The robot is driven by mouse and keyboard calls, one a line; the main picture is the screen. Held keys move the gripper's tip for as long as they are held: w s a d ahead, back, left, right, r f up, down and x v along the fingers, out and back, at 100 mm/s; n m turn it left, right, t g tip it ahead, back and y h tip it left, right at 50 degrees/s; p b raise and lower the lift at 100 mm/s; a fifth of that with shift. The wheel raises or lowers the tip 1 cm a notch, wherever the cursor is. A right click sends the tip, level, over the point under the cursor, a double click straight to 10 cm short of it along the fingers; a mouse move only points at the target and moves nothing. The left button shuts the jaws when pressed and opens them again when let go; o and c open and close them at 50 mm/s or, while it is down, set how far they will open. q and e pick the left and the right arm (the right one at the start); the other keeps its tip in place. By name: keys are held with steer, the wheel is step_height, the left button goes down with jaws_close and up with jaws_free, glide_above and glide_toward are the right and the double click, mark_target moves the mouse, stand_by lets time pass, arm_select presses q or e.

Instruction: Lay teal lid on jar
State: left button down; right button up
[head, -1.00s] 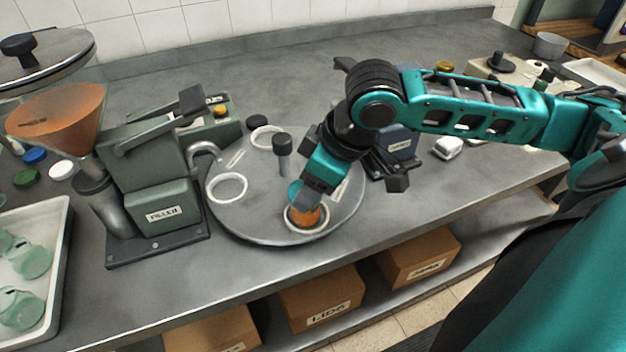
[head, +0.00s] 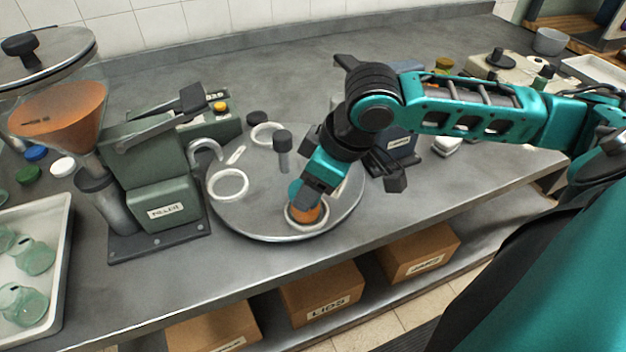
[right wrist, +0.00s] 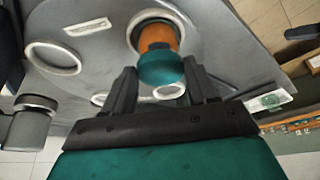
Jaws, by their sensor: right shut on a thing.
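The jar (head: 308,215), with orange contents, stands inside a white ring near the front edge of the round grey turntable (head: 260,232). In the right wrist view the jar (right wrist: 157,36) shows beyond the teal lid (right wrist: 161,69). My right gripper (right wrist: 160,72) is shut on the lid, with a finger on each side. In the head view the lid (head: 295,188) shows partly beside my gripper (head: 308,195), at the top of the jar. I cannot tell whether lid and jar touch. My left gripper is not in view.
Other white rings (head: 228,184) on the turntable are empty. A dark-capped post (head: 283,150) rises from its middle. A green filler machine (head: 160,170) stands to the left, beside a white tray (head: 62,240) of pale green jars. Boxes (head: 322,300) sit on the shelf below.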

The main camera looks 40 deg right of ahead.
stand_by(0.4)
steer(key=o, duration=1.3)
steer(key=shift+o, duration=0.2)
steer(key=shift+r, duration=3.5)
